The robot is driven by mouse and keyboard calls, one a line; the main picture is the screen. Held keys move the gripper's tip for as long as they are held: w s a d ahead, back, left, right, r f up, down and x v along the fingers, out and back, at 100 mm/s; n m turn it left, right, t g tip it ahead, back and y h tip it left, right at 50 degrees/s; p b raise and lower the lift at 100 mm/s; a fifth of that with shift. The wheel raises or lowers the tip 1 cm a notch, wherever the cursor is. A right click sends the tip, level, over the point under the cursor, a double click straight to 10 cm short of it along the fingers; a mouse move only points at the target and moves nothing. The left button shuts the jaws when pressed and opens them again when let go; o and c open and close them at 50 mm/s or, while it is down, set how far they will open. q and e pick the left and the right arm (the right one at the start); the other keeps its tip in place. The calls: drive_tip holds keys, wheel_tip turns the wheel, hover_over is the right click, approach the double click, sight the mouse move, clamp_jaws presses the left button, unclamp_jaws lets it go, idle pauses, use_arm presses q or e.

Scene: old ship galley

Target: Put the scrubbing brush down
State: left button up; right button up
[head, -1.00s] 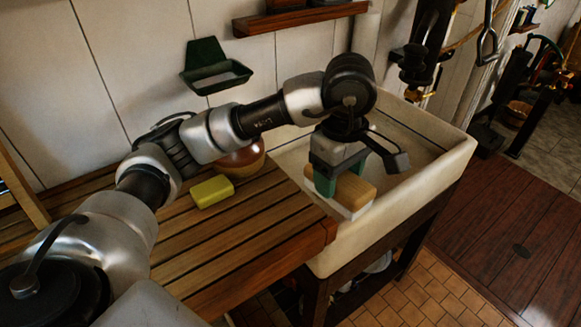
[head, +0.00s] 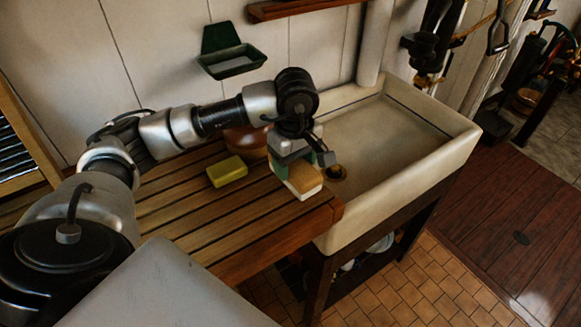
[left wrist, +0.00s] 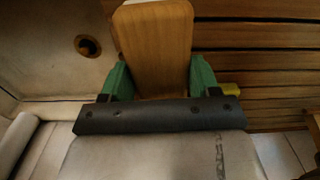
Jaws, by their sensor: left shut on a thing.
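The scrubbing brush (head: 304,181) has a wooden back and a pale lower side. My left gripper (head: 290,168) is shut on it, with green fingers on its two sides. In the head view the brush shows at the right end of the slatted wooden draining board (head: 240,238), near the sink's left edge. I cannot tell whether it touches the board. In the left wrist view the brush's wooden back (left wrist: 153,45) lies between the green fingers (left wrist: 158,80), with slats to the right and the sink to the left. My right gripper is not in view.
A yellow sponge-like block (head: 227,171) lies on the board left of the brush. A brown round bowl (head: 246,139) stands behind, partly hidden by my arm. The pale sink (head: 400,125) to the right is empty, with a drain hole. A green wall dish (head: 232,62) hangs above.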

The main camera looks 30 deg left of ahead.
sight(291, 173)
use_arm(q)
drive_tip(key=shift+w+a+f, duration=0.1)
drive_tip(key=shift+a+f, duration=0.3)
drive_tip(key=shift+a, duration=0.1)
wheel_tip(291, 173, down, 3)
drive_tip(key=shift+p, duration=0.8)
drive_tip(key=shift+f, duration=0.2)
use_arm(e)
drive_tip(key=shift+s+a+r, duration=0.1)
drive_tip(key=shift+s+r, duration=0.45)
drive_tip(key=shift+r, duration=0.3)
use_arm(q)
drive_tip(key=o, duration=1.2)
drive_tip(key=shift+c, duration=0.2)
drive_tip(key=shift+f, duration=0.1)
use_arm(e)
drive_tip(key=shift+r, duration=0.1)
